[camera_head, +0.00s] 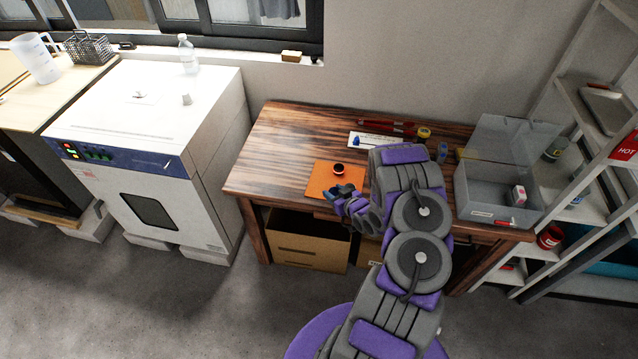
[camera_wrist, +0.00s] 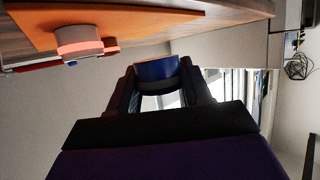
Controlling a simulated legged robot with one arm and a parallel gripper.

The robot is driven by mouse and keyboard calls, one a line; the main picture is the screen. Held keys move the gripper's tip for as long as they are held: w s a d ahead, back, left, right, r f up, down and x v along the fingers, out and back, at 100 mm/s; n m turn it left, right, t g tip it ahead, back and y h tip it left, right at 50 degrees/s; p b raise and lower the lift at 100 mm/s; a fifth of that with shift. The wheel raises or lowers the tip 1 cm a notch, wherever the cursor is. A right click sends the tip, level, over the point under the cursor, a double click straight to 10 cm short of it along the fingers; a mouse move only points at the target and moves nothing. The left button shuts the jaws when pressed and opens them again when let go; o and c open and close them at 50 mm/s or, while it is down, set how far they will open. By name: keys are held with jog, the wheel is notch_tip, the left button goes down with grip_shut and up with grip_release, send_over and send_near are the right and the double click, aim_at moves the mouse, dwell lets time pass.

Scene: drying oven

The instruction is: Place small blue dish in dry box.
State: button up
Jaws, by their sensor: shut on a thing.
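My gripper (camera_head: 344,195) is shut on the small blue dish (camera_wrist: 157,70), which sits between the fingertips in the wrist view. In the head view the dish (camera_head: 345,189) shows as a small blue patch, partly hidden by the fingers, near the front edge of the orange mat (camera_head: 318,182). The wrist view is tilted, so the exact height above the table is hard to tell. A clear grey box (camera_head: 482,205), apparently the dry box, stands at the right end of the table with its transparent lid (camera_head: 510,140) raised. It holds a small white and red item (camera_head: 518,195).
A small dark and red round dish (camera_head: 338,169) sits on the mat. White paper (camera_head: 375,140), red tools and a yellow roll (camera_head: 424,133) lie behind. My arm crosses the table front. A white oven (camera_head: 150,150) is left; shelves (camera_head: 590,130) are right.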

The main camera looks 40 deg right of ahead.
send_over(319, 186)
jog(key=s, duration=0.1)
jog(key=shift+a+f, duration=0.1)
jog(key=shift+f, duration=0.35)
jog(key=shift+w+b, duration=0.3)
jog(key=shift+w, duration=0.35)
notch_tip(319, 186, down, 3)
jog(key=shift+s+r+b, duration=0.15)
jog(key=shift+b, duration=0.2)
jog(key=shift+f, duration=0.25)
jog(key=shift+f, duration=0.1)
jog(key=shift+f, duration=0.1)
jog(key=o, duration=1)
jog(key=shift+o, duration=0.2)
